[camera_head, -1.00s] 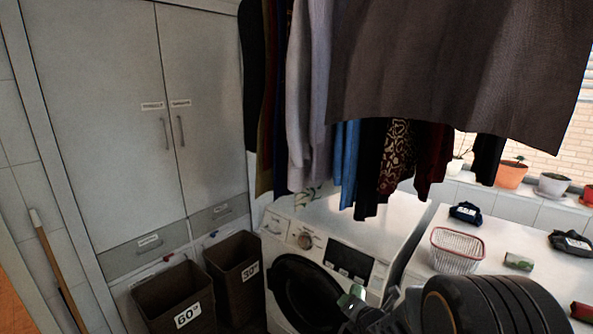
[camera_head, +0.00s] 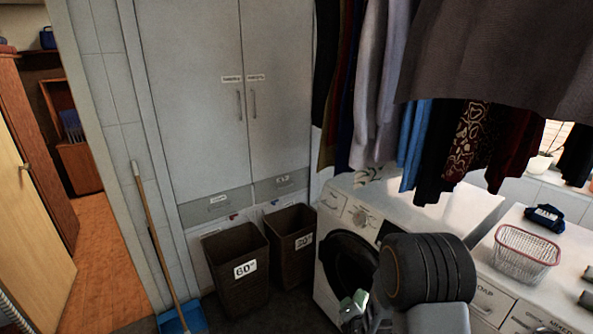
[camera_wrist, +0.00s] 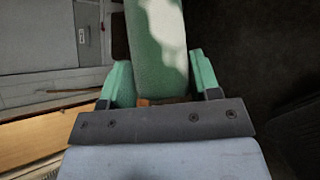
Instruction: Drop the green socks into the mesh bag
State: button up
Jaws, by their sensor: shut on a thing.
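My gripper (camera_wrist: 160,85) is shut on the green socks (camera_wrist: 152,50), a soft-looking pale green bundle with a bright patch, seen close up in the wrist view. In the head view my gripper (camera_head: 353,309) is low, in front of the washing machine, and the socks are hard to tell from its green fingers. A white mesh container with a red rim (camera_head: 527,257) stands on the white top at the right; it looks like the mesh bag. My gripper is well left of it and apart from it.
Brown bins marked 60 (camera_head: 239,287) and 30 (camera_head: 291,247) stand left of the washing machine (camera_head: 343,262). A dark blue bundle (camera_head: 545,217) lies behind the mesh container. Clothes (camera_head: 465,135) hang above. A broom (camera_head: 158,235) leans at the left.

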aim_at(510, 269)
jog(key=u, duration=0.5)
jog(key=k, duration=0.9)
jog(key=z, duration=1.25)
jog(key=i, duration=0.5)
jog(key=z, duration=0.1)
